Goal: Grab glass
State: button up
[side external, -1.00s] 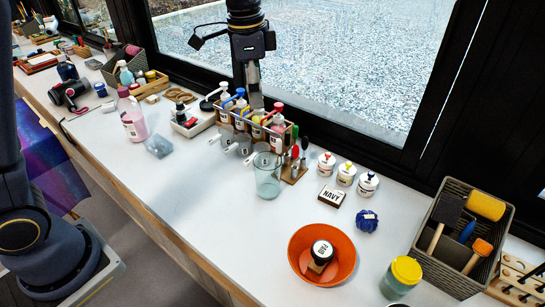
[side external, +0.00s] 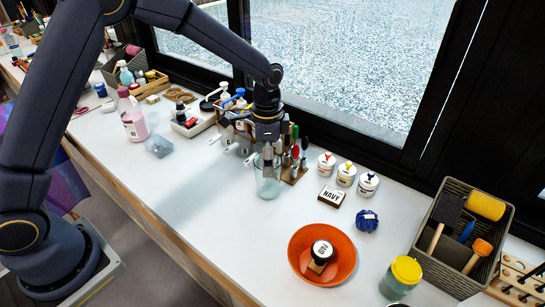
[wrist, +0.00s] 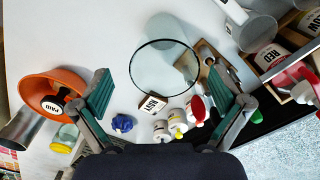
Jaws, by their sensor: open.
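My gripper (side external: 267,160) is open and points down over the top of the glass. In the wrist view my gripper (wrist: 160,76) has one finger left and one right of the rim, with a gap on each side. How far the fingertips reach below the rim is hard to tell.
A wooden caddy of pump bottles (side external: 232,118) and a holder of coloured-handled tools (side external: 294,165) stand close behind and right. An orange bowl (side external: 345,257) holding a PAID stamp, a NAVY block (side external: 331,196) and small pots lie to the right. The bench in front is clear.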

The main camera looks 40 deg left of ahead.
notch_tip(320, 180, down, 5)
jog(key=shift+w+a+r, duration=0.15)
jog(key=shift+r, duration=0.05)
jog(key=shift+c, duration=0.3)
jog(key=c, duration=1.3)
jog(key=shift+c, duration=0.4)
jog(key=shift+r, duration=0.15)
